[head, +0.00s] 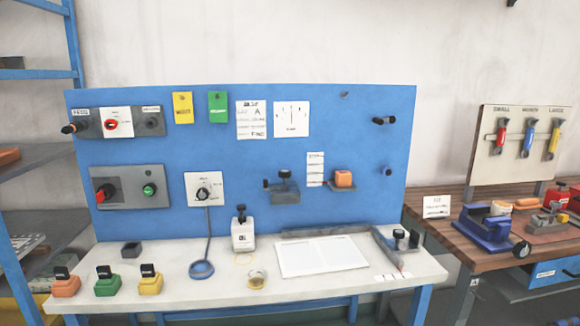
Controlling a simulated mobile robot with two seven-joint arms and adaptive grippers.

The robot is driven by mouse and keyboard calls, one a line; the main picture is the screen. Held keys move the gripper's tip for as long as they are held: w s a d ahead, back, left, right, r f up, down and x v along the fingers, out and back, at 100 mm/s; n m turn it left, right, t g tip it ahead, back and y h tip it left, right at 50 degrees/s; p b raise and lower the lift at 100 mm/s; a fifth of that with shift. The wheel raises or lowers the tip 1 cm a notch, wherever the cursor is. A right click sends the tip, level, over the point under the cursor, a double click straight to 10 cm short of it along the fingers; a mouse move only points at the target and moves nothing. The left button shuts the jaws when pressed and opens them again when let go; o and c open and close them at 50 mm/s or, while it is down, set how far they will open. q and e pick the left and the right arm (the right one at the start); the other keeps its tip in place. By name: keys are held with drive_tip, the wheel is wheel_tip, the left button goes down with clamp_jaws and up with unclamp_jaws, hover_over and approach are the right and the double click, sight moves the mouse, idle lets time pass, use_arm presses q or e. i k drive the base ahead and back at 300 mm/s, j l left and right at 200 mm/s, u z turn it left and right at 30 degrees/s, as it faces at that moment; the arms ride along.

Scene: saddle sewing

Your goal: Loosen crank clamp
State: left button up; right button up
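Neither of my grippers is in the head view. No part is labelled as the crank clamp, so I cannot tell which one it is. A grey clamp-like block (285,196) with a black knob on top and a small black handle at its left sits on the blue panel. A blue vise-like device (487,233) stands on the wooden bench at the right, with a dark round wheel (521,249) by its front right. A dark device with a black knob (399,236) sits at the white table's right end. How tight any of them is cannot be seen.
The blue panel (240,150) rises behind the white table (215,290). Orange, green and yellow blocks (108,285) stand at the table's front left. A white sheet (320,256) lies right of centre. Shelving (40,155) stands left, and a gap separates the table from the wooden bench (465,258).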

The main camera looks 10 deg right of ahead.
sight(387, 172)
drive_tip(key=l+u, duration=0.2)
drive_tip(key=l, duration=1.05)
drive_tip(key=l+u, duration=0.2)
drive_tip(key=l, duration=1)
